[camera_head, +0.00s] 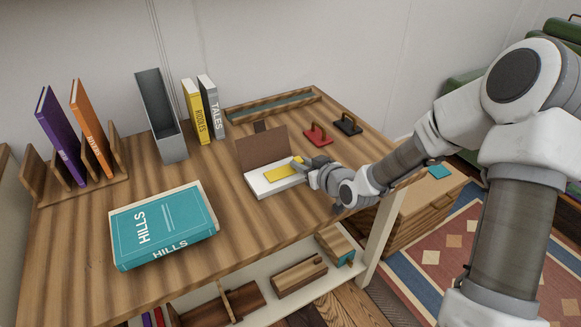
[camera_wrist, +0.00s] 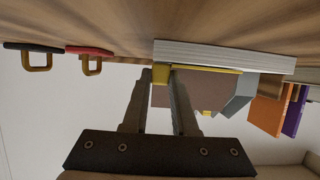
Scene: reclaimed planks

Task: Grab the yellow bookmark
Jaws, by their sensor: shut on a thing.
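The yellow bookmark (camera_head: 284,171) lies on the white pages of an open book (camera_head: 266,186) whose brown cover (camera_head: 262,147) stands raised behind it. In the wrist view the bookmark shows as a thin yellow strip (camera_wrist: 207,69) along the white page block (camera_wrist: 225,55), with a yellow end piece by the fingertips. My gripper (camera_head: 312,172) is at the right end of the bookmark, low over the book's right edge. In the wrist view my gripper (camera_wrist: 160,82) has its two fingers on either side of the yellow end, shut on it. The fingers partly hide the contact.
A red handled block (camera_head: 318,134) and a black one (camera_head: 348,124) stand behind my gripper. A teal book (camera_head: 163,225) lies at the front left. Upright books, a grey holder (camera_head: 160,115) and a wooden tray (camera_head: 272,104) line the back. Bare tabletop lies left of the open book.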

